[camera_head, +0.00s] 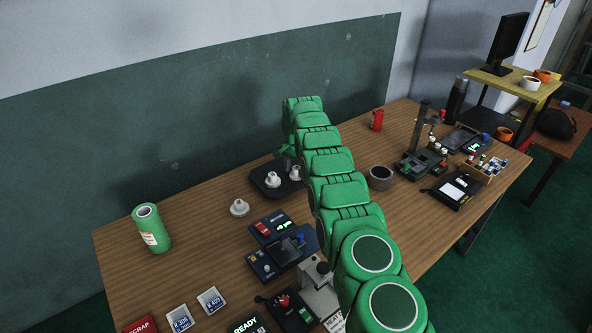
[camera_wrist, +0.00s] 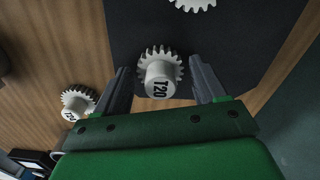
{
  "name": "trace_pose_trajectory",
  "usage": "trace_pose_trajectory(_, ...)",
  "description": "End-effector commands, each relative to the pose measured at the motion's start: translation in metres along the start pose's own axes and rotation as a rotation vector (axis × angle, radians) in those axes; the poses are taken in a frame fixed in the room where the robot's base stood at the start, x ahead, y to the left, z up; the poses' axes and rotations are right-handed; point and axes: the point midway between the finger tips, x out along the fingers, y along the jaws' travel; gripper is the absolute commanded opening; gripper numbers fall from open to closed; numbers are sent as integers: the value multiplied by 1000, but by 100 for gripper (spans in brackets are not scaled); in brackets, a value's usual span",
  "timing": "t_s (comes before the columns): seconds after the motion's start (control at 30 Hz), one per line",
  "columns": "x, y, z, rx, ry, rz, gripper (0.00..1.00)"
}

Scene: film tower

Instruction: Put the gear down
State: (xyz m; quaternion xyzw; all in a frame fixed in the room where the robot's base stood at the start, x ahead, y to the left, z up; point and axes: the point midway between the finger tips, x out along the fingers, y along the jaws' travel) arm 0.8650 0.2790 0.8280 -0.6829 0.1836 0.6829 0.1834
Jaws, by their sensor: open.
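A white gear marked T20 (camera_wrist: 160,75) stands upright on the dark tray (camera_wrist: 235,50) in the wrist view. My gripper (camera_wrist: 158,66) is open, with one finger on each side of this gear and a gap visible at both. A second white gear (camera_wrist: 194,3) is cut off at the top edge, also on the tray. A third white gear (camera_wrist: 76,103) stands on the bare wood to the left. In the head view the tray (camera_head: 262,192) holds two gears, and one gear (camera_head: 239,208) stands on the table in front of it. My arm hides part of the tray.
A green can (camera_head: 151,228) stands at the table's left. Dark devices (camera_head: 282,248) and printed cards (camera_head: 180,318) lie in front. A grey cup (camera_head: 380,178), a red can (camera_head: 377,120) and a stand (camera_head: 421,130) are to the right. The wall is close behind the table.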

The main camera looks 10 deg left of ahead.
Motion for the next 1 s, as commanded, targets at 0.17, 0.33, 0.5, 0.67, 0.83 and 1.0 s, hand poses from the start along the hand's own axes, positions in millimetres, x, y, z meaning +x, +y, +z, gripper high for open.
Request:
trace_pose_trajectory(0.17,-1,0,0,0,0,0,70)
trace_pose_trajectory(0.33,-11,-1,0,0,2,-2,70)
trace_pose_trajectory(0.5,-32,-1,0,0,3,-3,70)
trace_pose_trajectory(0.67,-58,-1,-1,0,4,-5,70)
trace_pose_trajectory(0.83,-71,0,0,0,0,0,70)
trace_pose_trajectory(1.0,-78,0,0,0,1,-1,70)
